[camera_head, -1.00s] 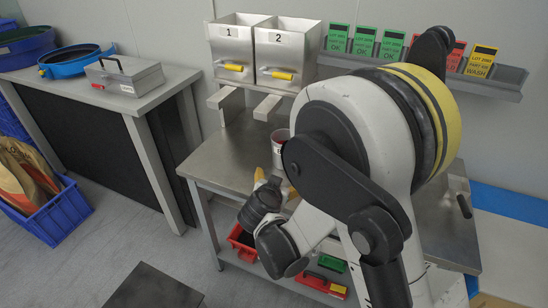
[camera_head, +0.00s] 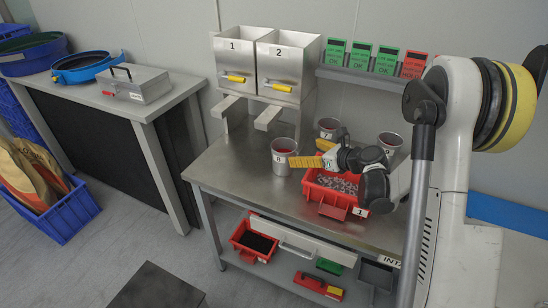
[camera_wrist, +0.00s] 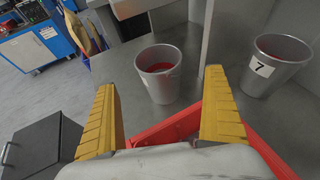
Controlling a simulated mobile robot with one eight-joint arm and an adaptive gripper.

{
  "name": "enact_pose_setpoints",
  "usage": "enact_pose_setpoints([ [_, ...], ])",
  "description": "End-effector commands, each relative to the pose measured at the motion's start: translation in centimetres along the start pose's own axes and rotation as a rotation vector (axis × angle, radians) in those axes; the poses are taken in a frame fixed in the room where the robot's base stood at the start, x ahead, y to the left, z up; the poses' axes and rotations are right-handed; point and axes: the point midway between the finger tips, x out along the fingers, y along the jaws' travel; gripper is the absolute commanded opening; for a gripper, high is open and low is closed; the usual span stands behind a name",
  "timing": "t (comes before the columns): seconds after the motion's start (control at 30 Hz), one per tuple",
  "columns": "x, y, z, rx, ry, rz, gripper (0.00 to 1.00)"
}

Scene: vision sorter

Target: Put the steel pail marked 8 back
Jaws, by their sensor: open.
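The steel pail marked 8 (camera_head: 283,160) stands upright on the steel bench, left of my gripper, with something red inside. In the wrist view a pail with its mark out of sight (camera_wrist: 160,88), which fits the pail marked 8, shows ahead between the fingers. My gripper (camera_head: 312,154) is open and empty, with yellow fingers pointing toward that pail. The pail is beyond the fingertips, apart from them. The wrist view shows both fingers (camera_wrist: 161,85) spread wide.
Pail 7 (camera_head: 328,129) stands behind and pail 9 (camera_head: 390,142) to the right. A red bin marked 1 (camera_head: 318,200) with small metal parts sits below my gripper. Hoppers 1 (camera_head: 232,58) and 2 (camera_head: 283,65) stand at the back. The bench's left front (camera_head: 222,172) is clear.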

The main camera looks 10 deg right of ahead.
Motion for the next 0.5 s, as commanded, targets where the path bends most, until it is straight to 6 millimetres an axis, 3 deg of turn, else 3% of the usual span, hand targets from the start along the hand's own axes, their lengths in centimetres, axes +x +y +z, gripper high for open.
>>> enact_pose_setpoints([
  [0.1, 0.5, -0.4, 0.2, 0.030, -0.021, -0.001, 1.00],
  [0.33, 4.3, -0.3, 0.2, 0.026, -0.018, 0.002, 1.00],
  [0.5, 5.8, -0.2, 0.3, 0.025, -0.018, 0.000, 1.00],
])
